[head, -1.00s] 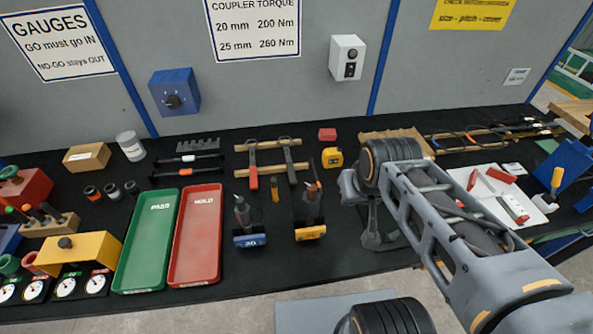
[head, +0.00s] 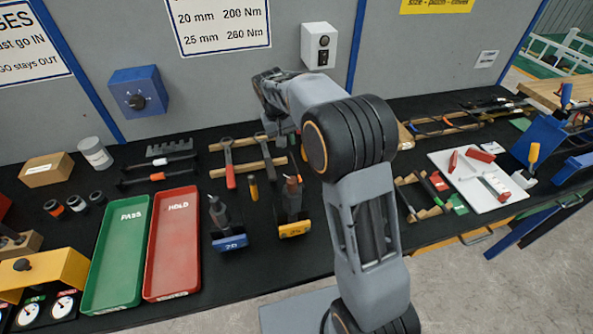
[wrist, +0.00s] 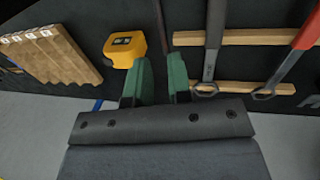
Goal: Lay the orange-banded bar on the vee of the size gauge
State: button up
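The orange-banded bar (head: 157,177) is dark and lies on the bench at the left of the head view, behind the red tray. A similar white-banded bar (head: 160,161) lies just behind it. A grey notched block (head: 170,147) stands behind both bars; I cannot tell whether it is the size gauge. My gripper (wrist: 158,82) shows two green fingers in the wrist view, apart with nothing held between them. In the head view my arm largely hides it, to the right of the bar. The bar is not in the wrist view.
Wrenches on wooden strips (head: 250,170) lie between the bar and my arm. A yellow tape measure (wrist: 124,48) and a wooden slatted block (wrist: 50,52) are near my gripper. Green (head: 118,255) and red trays (head: 172,245) and two upright tools stand in front.

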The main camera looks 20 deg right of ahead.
aim_at(296, 167)
jog(key=d+f, duration=0.1)
jog(key=f, duration=0.3)
jog(key=f+p, duration=0.1)
jog(key=f, duration=0.3)
jog(key=d+f, duration=0.1)
jog(key=f, duration=0.3)
jog(key=shift+w+d, duration=0.1)
jog(key=shift+d, duration=0.2)
jog(key=shift+c, duration=0.3)
grip_shut()
